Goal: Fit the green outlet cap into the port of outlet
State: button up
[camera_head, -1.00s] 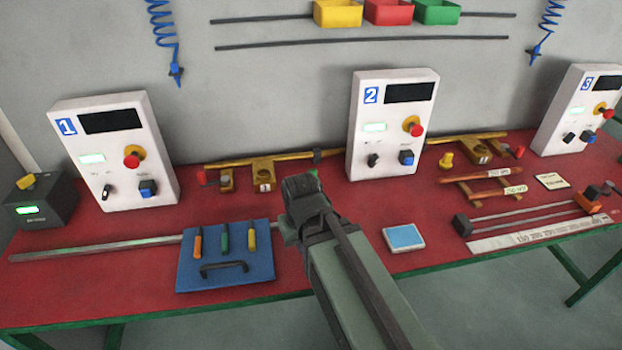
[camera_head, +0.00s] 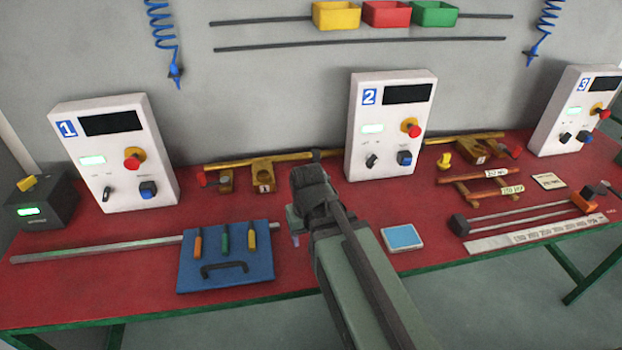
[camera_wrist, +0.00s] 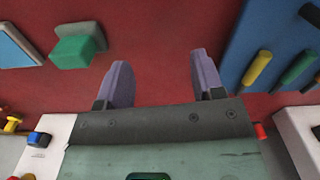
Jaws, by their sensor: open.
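A green block-shaped part (camera_wrist: 75,50), which looks like the green outlet cap, is on the red table in the wrist view. It lies left of my gripper (camera_wrist: 160,60), outside the fingers and apart from them. My gripper is open, with two purple fingers spread and only bare red table between them. In the head view my arm hides the green part and most of the gripper. A brass fixture marked 1 (camera_head: 264,179) with a round opening stands behind my arm to the left; I cannot tell whether it is the outlet port.
A blue tool board (camera_head: 225,270) with handled tools lies left of my arm. A light-blue pad (camera_head: 403,238) lies to its right. White control panels (camera_head: 388,140) stand along the back. Rods and a ruler strip (camera_head: 540,232) lie at the right.

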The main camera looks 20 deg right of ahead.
jog(key=w+d+r+t, duration=0.15)
jog(key=w+d, duration=0.25)
jog(key=w, duration=0.4)
jog(key=w+d+r+m+t+p, duration=0.1)
jog(key=w+d+t, duration=0.15)
jog(key=w, duration=0.55)
jog(key=w+d+r+t, duration=0.1)
jog(key=w+d, duration=0.3)
jog(key=w, duration=0.3)
jog(key=shift+h, duration=0.4)
jog(key=b+x, duration=0.5)
jog(key=shift+w+d+f, duration=0.1)
jog(key=shift+d+f, duration=0.1)
jog(key=shift+r, duration=0.1)
jog(key=b+x, duration=0.4)
jog(key=x, duration=0.1)
jog(key=shift+s+a+f+b, duration=0.2)
jog(key=shift+f+b, duration=0.1)
jog(key=shift+b, duration=0.1)
jog(key=shift+r, duration=0.25)
jog(key=c, duration=1)
jog(key=shift+r+p, duration=0.1)
jog(key=shift+p, duration=0.25)
